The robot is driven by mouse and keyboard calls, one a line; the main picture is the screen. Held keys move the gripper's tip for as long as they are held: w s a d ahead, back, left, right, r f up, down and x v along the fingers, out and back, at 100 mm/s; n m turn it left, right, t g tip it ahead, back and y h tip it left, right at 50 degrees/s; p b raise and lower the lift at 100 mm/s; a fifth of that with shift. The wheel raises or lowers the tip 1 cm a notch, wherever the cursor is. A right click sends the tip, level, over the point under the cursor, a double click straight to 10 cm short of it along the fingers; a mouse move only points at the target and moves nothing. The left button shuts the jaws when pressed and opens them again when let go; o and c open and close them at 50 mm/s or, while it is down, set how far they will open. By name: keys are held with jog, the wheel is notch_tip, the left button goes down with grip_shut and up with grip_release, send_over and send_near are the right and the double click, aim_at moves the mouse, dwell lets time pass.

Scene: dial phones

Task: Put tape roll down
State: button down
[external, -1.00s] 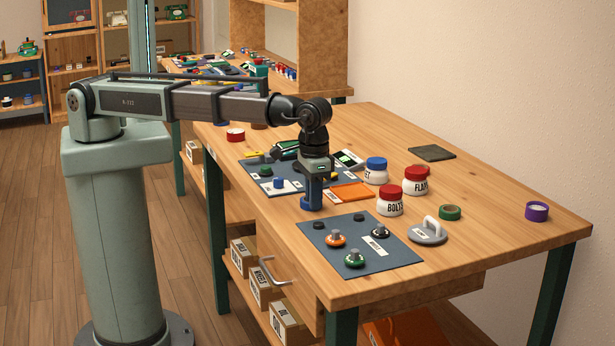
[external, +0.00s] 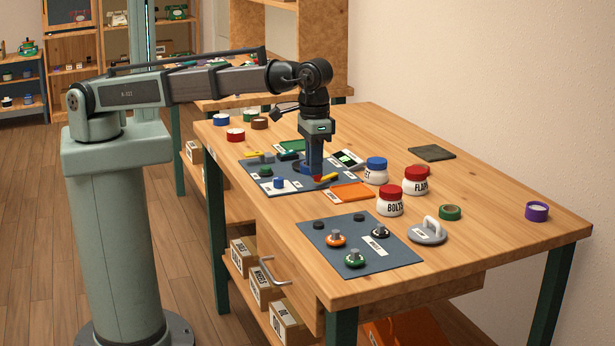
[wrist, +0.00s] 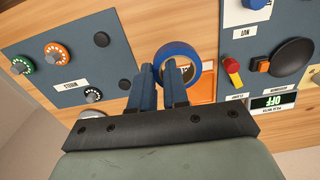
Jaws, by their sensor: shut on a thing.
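A blue tape roll (wrist: 180,46) is between the finger ends of my gripper (wrist: 172,72) in the wrist view; the fingers are shut on its ring wall. In the external view my gripper (external: 312,166) points down over the right part of the far blue-grey mat (external: 335,184), with the blue roll (external: 303,169) at its tips. The roll appears close to the mat, beside a yellow lever with a red end (external: 326,178). I cannot tell whether the roll touches the surface.
The orange tray (external: 352,191) lies right of my gripper. Labelled jars (external: 390,200) stand beyond it. The near mat (external: 372,262) holds several knobs. Green (external: 450,212) and purple (external: 537,212) rolls lie at right; a red roll (external: 236,135) is at the far left. Bare wood shows at right.

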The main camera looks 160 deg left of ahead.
jog(key=shift+r, duration=0.5)
jog(key=s+a+n, duration=0.2)
jog(key=s+a, duration=0.8)
jog(key=a, duration=0.3)
jog(key=r+m, duration=0.1)
send_over(435, 153)
jog(key=shift+m, duration=0.3)
jog(key=shift+w+f, duration=0.15)
jog(key=shift+f, duration=4.75)
jog(key=shift+f, duration=0.1)
